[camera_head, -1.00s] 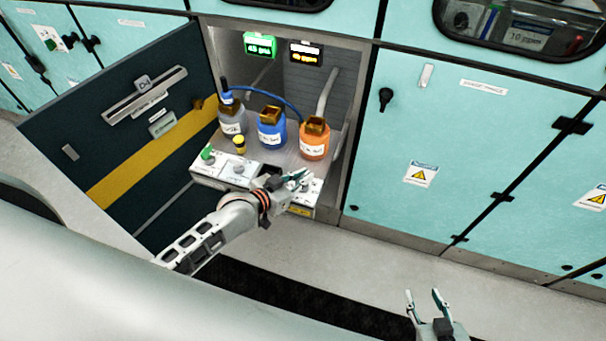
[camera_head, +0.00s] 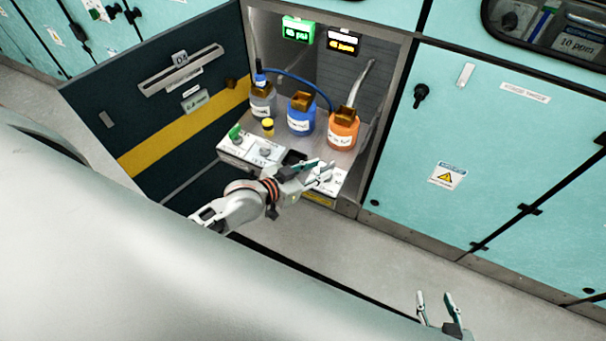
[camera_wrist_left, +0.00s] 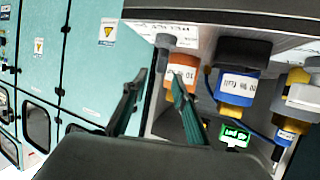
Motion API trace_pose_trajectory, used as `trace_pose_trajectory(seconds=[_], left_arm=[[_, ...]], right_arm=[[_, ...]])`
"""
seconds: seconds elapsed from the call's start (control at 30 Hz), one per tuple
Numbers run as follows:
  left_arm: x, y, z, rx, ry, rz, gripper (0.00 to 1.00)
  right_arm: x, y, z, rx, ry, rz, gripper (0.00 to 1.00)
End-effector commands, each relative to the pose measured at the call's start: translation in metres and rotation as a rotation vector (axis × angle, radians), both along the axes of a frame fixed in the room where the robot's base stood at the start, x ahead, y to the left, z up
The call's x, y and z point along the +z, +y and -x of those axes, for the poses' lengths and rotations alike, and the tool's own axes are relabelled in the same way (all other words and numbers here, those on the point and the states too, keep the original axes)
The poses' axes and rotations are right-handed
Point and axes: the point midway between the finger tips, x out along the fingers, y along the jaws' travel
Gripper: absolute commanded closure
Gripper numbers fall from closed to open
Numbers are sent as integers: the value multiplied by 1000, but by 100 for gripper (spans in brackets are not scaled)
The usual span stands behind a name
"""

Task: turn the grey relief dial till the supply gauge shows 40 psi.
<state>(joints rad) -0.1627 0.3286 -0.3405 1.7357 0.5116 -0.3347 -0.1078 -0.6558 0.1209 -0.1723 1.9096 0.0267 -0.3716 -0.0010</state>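The supply gauge seems to be the green-lit display (camera_head: 298,30) at the cabinet's top; its digits are too small to read surely. It also shows in the left wrist view (camera_wrist_left: 235,135). A grey dial (camera_head: 326,176) sits on the panel's right end, next to my left gripper (camera_head: 323,167). In the left wrist view the dial (camera_wrist_left: 163,42) is above my fingers, which are apart with nothing between them. Another grey knob (camera_head: 265,150) is further left; I cannot read which is labelled relief. My right gripper (camera_head: 435,298) is open and empty, low over the floor.
An orange bottle (camera_head: 343,130), a blue bottle (camera_head: 301,121) and a grey bottle (camera_head: 263,104) stand behind the panel. A green knob (camera_head: 235,132) and yellow-topped part (camera_head: 267,126) are at left. A dark open door (camera_head: 130,115) borders the left side.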

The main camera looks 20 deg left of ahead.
Motion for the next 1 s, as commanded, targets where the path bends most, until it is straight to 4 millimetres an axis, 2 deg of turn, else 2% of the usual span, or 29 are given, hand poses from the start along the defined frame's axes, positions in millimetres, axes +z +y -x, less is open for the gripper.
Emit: trace_pose_trajectory(seconds=[0.03,0.2,0.4,1.0], left_arm=[[4,4,11,-2,1,-2,72],[17,17,39,-2,1,-2,72],[27,26,57,0,-1,0,72],[29,28,62,0,-1,2,72]], right_arm=[[0,0,0,0,0,0,60],[0,0,-1,-1,-1,-1,60],[0,0,-1,-1,-1,-1,60],[1,0,-1,-1,-2,-1,60]])
